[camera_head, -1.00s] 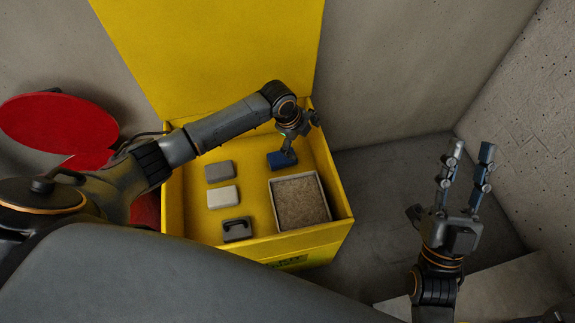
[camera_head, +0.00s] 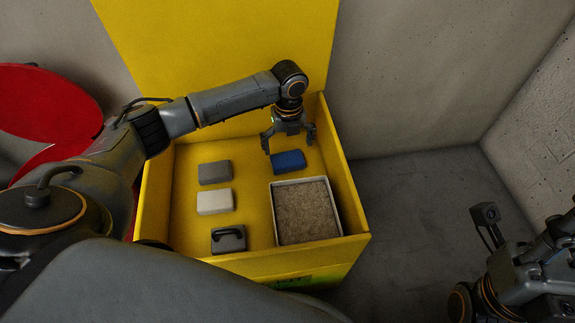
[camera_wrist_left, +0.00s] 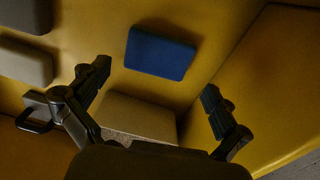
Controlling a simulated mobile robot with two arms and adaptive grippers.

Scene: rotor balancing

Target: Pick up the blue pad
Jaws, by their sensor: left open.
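The blue pad (camera_head: 289,162) lies flat on the floor of the yellow box, near its back right, behind a tray of brown granular material. It also shows in the left wrist view (camera_wrist_left: 160,53), fully visible and beyond the fingertips. My left gripper (camera_head: 288,143) is open and empty, pointing down just above and behind the pad in the head view. Its spread fingers show in the left wrist view (camera_wrist_left: 157,82), with nothing between them touching the pad. My right gripper (camera_head: 522,232) is at the lower right, partly cut off by the frame, away from the box.
The yellow box (camera_head: 354,195) has raised walls and a tall lid standing behind. Inside are a grey pad (camera_head: 214,172), a white pad (camera_head: 214,201), a dark block with a handle (camera_head: 228,240) and the white-rimmed tray (camera_head: 338,222). A red round object (camera_head: 50,100) stands left.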

